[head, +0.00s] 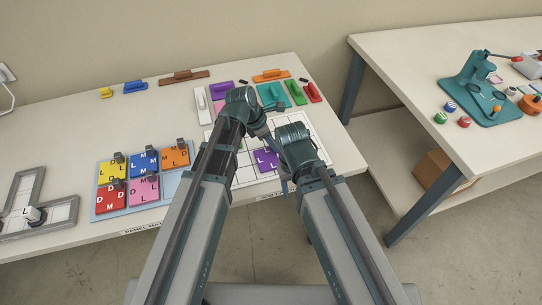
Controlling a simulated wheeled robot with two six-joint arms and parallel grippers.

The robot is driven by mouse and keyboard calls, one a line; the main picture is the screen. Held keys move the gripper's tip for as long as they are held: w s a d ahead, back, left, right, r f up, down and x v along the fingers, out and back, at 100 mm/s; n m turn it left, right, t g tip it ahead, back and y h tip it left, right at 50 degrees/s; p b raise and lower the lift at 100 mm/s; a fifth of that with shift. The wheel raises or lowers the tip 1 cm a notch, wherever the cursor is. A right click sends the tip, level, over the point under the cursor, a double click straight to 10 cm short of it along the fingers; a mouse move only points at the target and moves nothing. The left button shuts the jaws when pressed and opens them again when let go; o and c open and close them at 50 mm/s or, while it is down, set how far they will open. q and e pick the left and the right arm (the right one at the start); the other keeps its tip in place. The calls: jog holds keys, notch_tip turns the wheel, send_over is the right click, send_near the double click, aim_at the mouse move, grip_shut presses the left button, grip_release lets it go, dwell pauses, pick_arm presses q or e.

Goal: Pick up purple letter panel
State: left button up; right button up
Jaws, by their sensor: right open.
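The purple letter panel (266,158), with white letters on it, lies on the white grid board (243,175). My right arm and gripper partly cover its right side. My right gripper (284,184) is open, close beside the panel's right edge in the picture; I cannot tell whether it touches. My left gripper (268,125) is above the back part of the grid board, higher in the picture than the panel. Its fingers are small and partly hidden, so its opening is unclear.
A light blue tray (103,207) holds several coloured letter panels with grey clips. A grey L-shaped frame (38,190) lies at far left. Handled blocks, including a green one (295,92) and a red one (313,92), line the back. A second table (420,75) with a teal press (478,90) stands right.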

pick_arm(q)
grip_shut()
dwell(0.8)
jog(key=shift+r, duration=0.1)
